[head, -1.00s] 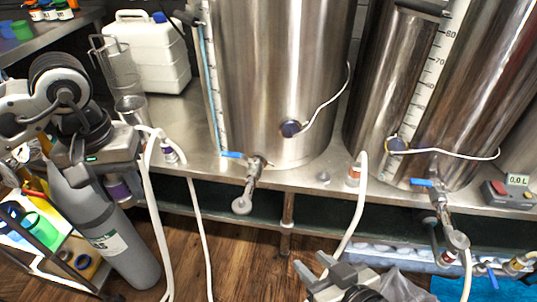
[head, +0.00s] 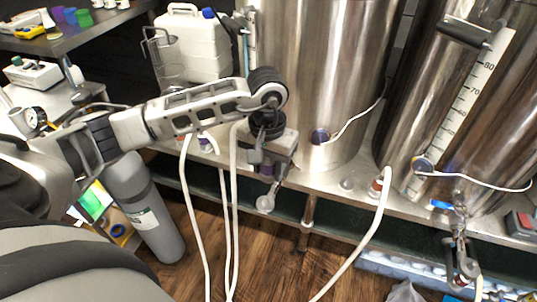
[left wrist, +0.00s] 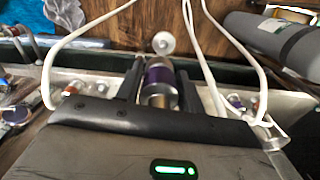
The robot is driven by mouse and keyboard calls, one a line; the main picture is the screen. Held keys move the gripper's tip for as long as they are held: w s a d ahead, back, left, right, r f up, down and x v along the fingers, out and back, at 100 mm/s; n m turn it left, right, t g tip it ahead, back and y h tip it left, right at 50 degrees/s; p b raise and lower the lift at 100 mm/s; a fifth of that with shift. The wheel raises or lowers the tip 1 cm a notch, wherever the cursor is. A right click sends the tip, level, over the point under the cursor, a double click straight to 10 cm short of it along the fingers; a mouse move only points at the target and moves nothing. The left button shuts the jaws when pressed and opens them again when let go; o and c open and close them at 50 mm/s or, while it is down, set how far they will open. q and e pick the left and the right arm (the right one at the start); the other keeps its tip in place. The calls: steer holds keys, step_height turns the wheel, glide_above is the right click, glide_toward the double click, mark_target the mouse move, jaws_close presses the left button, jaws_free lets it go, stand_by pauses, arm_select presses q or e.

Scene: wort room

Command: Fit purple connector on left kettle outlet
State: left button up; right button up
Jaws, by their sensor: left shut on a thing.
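My left gripper (head: 268,160) is shut on the purple connector (head: 267,170), in front of the left kettle (head: 310,80). In the left wrist view the purple connector (left wrist: 158,80) sits between the two fingers, with a metal collar on its near side. The left kettle outlet's valve is mostly hidden behind my gripper in the head view. Its round pale end (head: 265,203) shows just below the connector, and also beyond it in the left wrist view (left wrist: 164,43). I cannot tell whether connector and outlet touch. My right gripper is out of view.
White hoses (head: 235,200) hang off the bench edge around my gripper. Another purple-banded hose end (head: 205,143) stands on the bench to the left. An orange-banded hose end (head: 376,187) is to the right. A grey cylinder (head: 145,210) stands on the floor.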

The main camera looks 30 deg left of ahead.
arm_select(q)
steer(key=shift+s+a+f, duration=0.1)
steer(key=shift+a+f, duration=0.3)
steer(key=shift+f, duration=0.05)
steer(key=shift+f+b, duration=0.45)
steer(key=shift+f, duration=0.1)
jaws_close()
steer(key=b, duration=0.3)
glide_above(264, 203)
steer(key=f, duration=0.5)
steer(key=shift+w, duration=0.3)
steer(key=shift+f+b, duration=0.4)
steer(key=shift+b, duration=0.2)
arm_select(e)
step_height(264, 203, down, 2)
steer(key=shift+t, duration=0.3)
arm_select(q)
steer(key=shift+s, duration=0.25)
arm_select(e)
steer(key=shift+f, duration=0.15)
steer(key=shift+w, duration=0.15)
